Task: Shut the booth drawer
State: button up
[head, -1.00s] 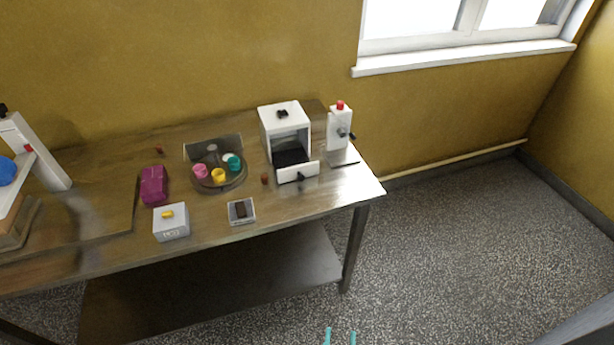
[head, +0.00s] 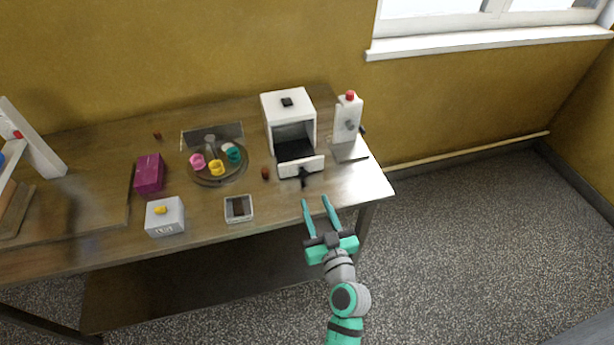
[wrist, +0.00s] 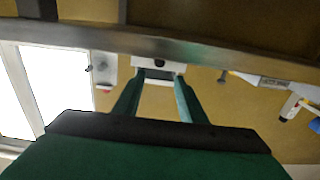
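The booth (head: 288,106) is a white box with an open front and a black knob on top, near the right end of the table. Its drawer (head: 291,169) is pulled out toward the front, with a white front panel and a dark handle (head: 304,176). My gripper (head: 316,203) is open and empty, in front of the table edge and short of the drawer handle. In the wrist view my gripper's fingers (wrist: 158,92) are spread apart, and a white part of the booth (wrist: 160,64) shows beyond them.
A white dispenser with a red cap (head: 347,118) stands right of the booth. A round tray (head: 219,178) with coloured cups, a small brown piece (head: 265,173), a scale (head: 238,209), a grey box (head: 165,216) and a magenta box (head: 149,173) lie to the left.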

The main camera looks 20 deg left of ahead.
aim_at(304, 175)
jog(key=x, duration=0.9)
jog(key=shift+w+a, duration=0.25)
jog(key=shift+w, duration=0.05)
jog(key=shift+c, duration=0.5)
